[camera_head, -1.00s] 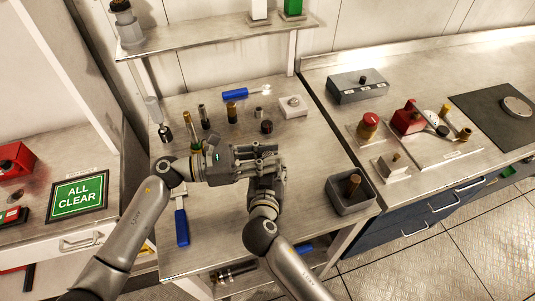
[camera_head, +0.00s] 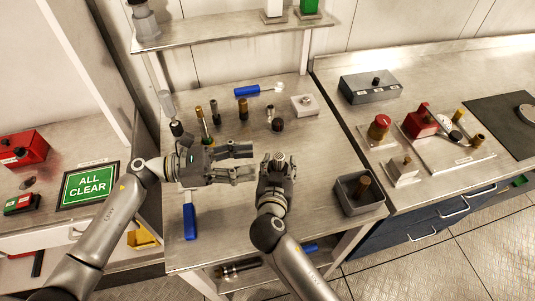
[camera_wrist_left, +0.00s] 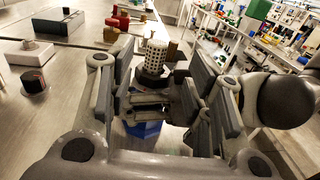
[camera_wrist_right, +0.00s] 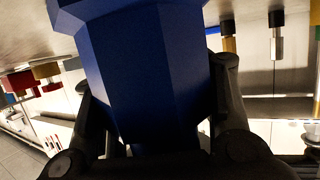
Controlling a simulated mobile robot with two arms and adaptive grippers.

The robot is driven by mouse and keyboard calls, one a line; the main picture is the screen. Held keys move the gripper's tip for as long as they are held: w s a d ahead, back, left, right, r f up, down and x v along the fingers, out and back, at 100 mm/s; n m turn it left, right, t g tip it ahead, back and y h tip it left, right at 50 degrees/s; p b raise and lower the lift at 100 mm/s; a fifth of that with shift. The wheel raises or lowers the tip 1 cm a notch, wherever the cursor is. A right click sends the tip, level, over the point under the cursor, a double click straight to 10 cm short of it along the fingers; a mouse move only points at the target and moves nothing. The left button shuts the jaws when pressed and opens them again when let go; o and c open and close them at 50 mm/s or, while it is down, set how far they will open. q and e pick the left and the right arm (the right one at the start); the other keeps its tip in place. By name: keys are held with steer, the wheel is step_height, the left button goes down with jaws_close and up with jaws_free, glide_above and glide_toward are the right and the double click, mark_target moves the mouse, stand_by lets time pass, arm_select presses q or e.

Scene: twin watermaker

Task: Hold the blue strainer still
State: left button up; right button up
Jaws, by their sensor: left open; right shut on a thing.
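The blue strainer (camera_wrist_right: 150,75) fills the middle of the right wrist view as a faceted blue body. My right gripper (camera_head: 275,180) is shut on it and holds it above the table. A perforated metal cylinder (camera_wrist_left: 153,55) stands upright above a dark ring in the left wrist view, with blue showing below (camera_wrist_left: 145,129). The cylinder's top also shows in the head view (camera_head: 279,158). My left gripper (camera_head: 247,163) is open and empty, just left of the strainer, with its fingers pointing at it. The right fingers hide part of the blue body.
Several brass and dark fittings (camera_head: 243,109) and a blue-handled brush (camera_head: 247,91) are at the back of the table. Another blue-handled tool (camera_head: 190,222) lies at the front left. A grey bin (camera_head: 352,205) sits at the right edge. The front middle tabletop is clear.

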arm_select(q)
steer(key=shift+s+a+r, duration=0.15)
steer(key=shift+a+r, duration=0.05)
steer(key=shift+a, duration=0.85)
steer(key=shift+s+a+r, duration=0.1)
steer(key=shift+a+r, duration=0.1)
steer(key=shift+a, duration=0.8)
arm_select(e)
steer(key=o, duration=1.5)
steer(key=shift+c, duration=0.2)
steer(key=shift+s, duration=0.1)
